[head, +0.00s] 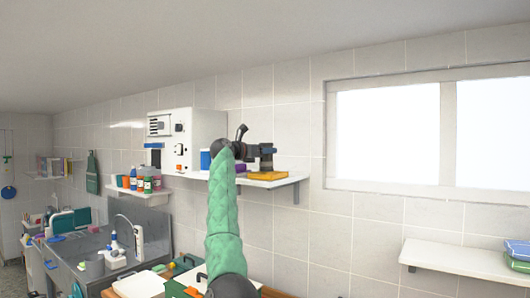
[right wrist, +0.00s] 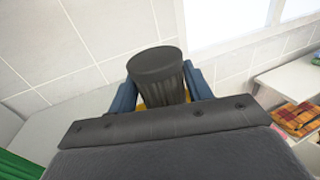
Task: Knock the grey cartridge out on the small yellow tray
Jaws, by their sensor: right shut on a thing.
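My right gripper (head: 262,156) is up at the wall shelf, at the end of my green-sleeved arm. In the right wrist view its blue fingers are shut on the grey cartridge (right wrist: 158,68), a dark ribbed cylinder whose round end shows. The small yellow tray (head: 262,172) lies on the shelf, just below the gripper in the head view. A little yellow also shows behind the cartridge in the right wrist view. I cannot tell whether the cartridge touches the tray. My left gripper is not in view.
The tray is on a white wall shelf (head: 284,181). A purple item (head: 241,167) and a blue container (head: 205,159) stand left of it, by a white machine (head: 196,128). A sink counter (head: 150,240) is lower left.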

